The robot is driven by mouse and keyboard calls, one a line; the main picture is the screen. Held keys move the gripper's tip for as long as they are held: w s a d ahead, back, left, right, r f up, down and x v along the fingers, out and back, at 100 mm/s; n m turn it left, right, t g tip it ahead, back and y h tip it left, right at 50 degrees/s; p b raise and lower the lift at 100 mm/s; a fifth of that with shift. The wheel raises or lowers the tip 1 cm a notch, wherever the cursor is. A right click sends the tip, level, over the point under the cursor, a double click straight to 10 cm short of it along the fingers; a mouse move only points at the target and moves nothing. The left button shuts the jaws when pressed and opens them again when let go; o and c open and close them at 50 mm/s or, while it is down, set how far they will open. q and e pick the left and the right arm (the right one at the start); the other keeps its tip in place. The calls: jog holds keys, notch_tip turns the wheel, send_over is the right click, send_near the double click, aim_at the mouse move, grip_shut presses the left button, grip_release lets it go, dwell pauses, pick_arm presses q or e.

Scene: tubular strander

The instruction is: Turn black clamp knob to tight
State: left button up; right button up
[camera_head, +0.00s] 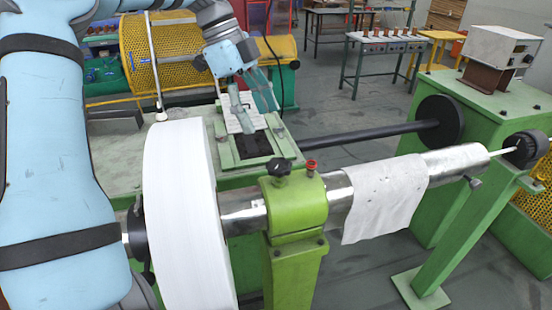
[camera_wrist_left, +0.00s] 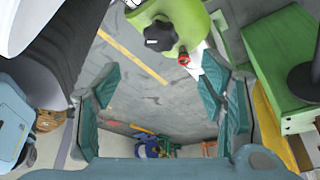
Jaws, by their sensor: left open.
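The black clamp knob (camera_head: 280,167) sits on top of the green clamp block (camera_head: 296,200), which is around the metal shaft. In the left wrist view the black knob (camera_wrist_left: 160,35) shows near the top, beyond the fingertips. My left gripper (camera_head: 254,104) hangs behind and above the knob, apart from it, with its fingers spread. In the left wrist view its teal fingers (camera_wrist_left: 160,88) are wide apart with nothing between them. My right gripper is not in view. How tight the knob is cannot be told.
A red knob (camera_head: 311,168) stands close right of the black knob. A large white roll (camera_head: 188,215) is at the left. A white cloth (camera_head: 385,197) drapes over the shaft (camera_head: 450,162). A green frame with a black disc (camera_head: 440,120) stands at the right.

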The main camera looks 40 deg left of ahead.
aim_at(279, 163)
pick_arm(q)
jog(key=x, duration=1.1)
jog(key=shift+w+f, duration=0.1)
jog(key=shift+f, duration=0.05)
jog(key=c, duration=1.2)
jog(key=shift+o, duration=0.2)
jog(key=shift+r+m+g+p, duration=0.25)
jog(key=shift+m+p, duration=0.2)
jog(key=shift+m, duration=0.25)
jog(key=shift+m+g+p, duration=0.25)
jog(key=shift+m+p, duration=0.1)
jog(key=shift+m, duration=0.35)
jog(key=shift+w+a+f+m+g, duration=0.15)
jog(key=shift+m+g, duration=0.35)
jog(key=shift+m, duration=0.5)
